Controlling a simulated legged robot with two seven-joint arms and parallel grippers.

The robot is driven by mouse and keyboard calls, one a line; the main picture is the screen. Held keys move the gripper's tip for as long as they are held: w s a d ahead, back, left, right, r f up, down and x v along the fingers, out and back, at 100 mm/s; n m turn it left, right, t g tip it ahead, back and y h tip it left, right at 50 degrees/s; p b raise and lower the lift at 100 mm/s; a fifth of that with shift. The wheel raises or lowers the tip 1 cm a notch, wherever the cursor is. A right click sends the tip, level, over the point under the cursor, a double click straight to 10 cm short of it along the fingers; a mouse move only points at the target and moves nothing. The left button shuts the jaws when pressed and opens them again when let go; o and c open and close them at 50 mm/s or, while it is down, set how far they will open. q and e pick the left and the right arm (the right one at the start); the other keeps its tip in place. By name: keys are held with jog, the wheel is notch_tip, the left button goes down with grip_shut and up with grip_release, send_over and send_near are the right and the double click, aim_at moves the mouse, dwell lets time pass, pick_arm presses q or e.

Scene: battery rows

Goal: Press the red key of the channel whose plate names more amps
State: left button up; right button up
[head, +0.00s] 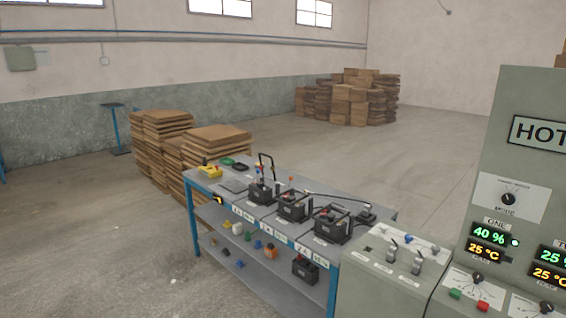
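A grey-green control cabinet (520,105) stands at the right, cut off by the picture edge. Its channel ONE shows a 40 % readout (489,237) above a 25 °C readout (486,253). Below them are a black knob (478,276), a green key (455,294) and a red key (482,306). A second channel is partly in view, with a readout starting 25 (552,257) above 25 °C (548,274), and a knob (547,308) at the bottom edge. Its keys are out of view. I cannot read any amps on a plate. Neither of my grippers shows.
A blue-legged bench (232,185) carries several black batteries (292,206) with cables, with more items on its lower shelf. A lower grey console (385,290) with switches adjoins the cabinet. Stacked cardboard (205,150) stands behind the bench. The floor at left is clear.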

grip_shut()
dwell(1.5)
